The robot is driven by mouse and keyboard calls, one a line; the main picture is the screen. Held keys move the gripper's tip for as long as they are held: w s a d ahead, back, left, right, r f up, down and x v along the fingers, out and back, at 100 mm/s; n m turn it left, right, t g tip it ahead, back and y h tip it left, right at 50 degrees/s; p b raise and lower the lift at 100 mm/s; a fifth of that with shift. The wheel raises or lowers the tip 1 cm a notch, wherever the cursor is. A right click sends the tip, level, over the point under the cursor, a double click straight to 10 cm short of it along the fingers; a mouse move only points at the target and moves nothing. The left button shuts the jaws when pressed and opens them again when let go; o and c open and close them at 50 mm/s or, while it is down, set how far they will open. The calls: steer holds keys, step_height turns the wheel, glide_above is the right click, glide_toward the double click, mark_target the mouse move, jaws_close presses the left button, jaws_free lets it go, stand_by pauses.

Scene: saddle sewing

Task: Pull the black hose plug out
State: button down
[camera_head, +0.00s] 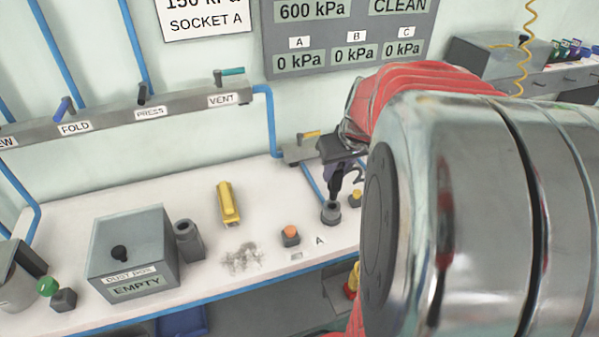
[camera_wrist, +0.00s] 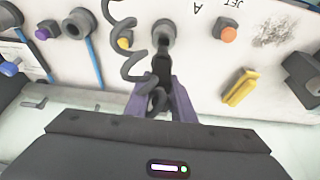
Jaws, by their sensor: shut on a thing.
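The black hose plug (camera_wrist: 162,66) is between the purple fingers of my gripper (camera_wrist: 168,98) in the wrist view. Its far end meets the mouth of a round grey socket (camera_wrist: 163,32); I cannot tell how deep it sits. A dark coiled hose (camera_wrist: 131,70) runs beside the plug. In the head view my gripper (camera_head: 341,172) is above the grey socket (camera_head: 331,213) near the label A, with the black plug (camera_head: 336,190) pointing down at it. My arm hides the bench to the right.
An orange button (camera_head: 290,231) stands left of the socket, near a grey dust patch (camera_head: 242,259). A yellow tool (camera_head: 228,203) lies farther left, then a grey dust box (camera_head: 135,255). A valve with a yellow handle (camera_head: 309,135) is behind. The bench between them is mostly clear.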

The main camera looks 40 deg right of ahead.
steer(key=shift+r, duration=1.3)
